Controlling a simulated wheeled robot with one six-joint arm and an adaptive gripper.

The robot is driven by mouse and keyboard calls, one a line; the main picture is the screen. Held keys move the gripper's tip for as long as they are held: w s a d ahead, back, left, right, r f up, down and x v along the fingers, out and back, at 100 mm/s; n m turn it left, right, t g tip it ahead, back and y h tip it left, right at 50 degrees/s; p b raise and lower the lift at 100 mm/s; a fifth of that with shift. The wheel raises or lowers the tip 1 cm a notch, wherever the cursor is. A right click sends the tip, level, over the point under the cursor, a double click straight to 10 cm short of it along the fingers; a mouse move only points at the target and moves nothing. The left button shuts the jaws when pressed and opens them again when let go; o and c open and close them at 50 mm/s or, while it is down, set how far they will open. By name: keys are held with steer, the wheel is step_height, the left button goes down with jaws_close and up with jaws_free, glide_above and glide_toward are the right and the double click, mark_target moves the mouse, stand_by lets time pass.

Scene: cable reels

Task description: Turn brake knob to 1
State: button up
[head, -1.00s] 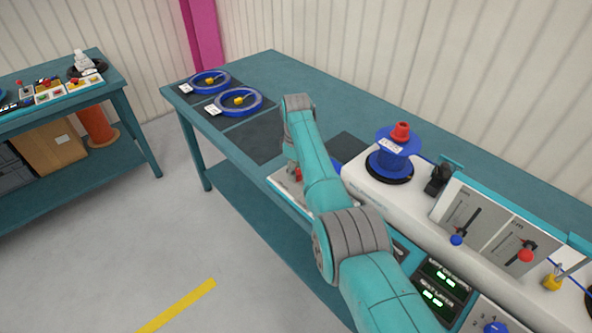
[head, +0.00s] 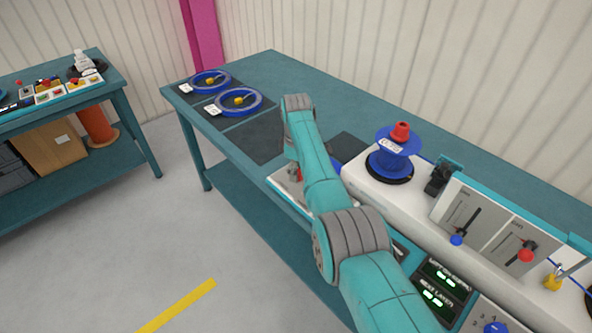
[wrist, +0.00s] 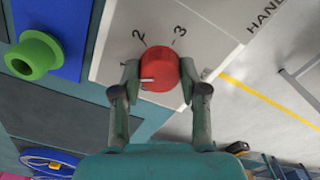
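In the wrist view a round red knob (wrist: 158,69) sits on a white panel (wrist: 112,50) with printed numbers around it. The 2 and 3 read clearly above it; a mark at its left looks like a 1, partly covered by a finger. The knob's white pointer line is on its lower left part and points left, near that mark. My gripper (wrist: 159,78) has one finger on each side of the knob, seemingly touching both sides. In the head view my arm mostly hides the knob and gripper; the white panel's edge (head: 281,184) shows.
A green hub on a blue part (wrist: 34,55) lies left of the panel in the wrist view. In the head view a blue reel (head: 393,150) stands on the white machine, beside levers (head: 456,239). Two blue rings (head: 238,101) lie at the bench's far end.

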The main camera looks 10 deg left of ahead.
steer(key=shift+o, duration=1.4)
steer(key=shift+r, duration=0.1)
step_height(320, 180, up, 12)
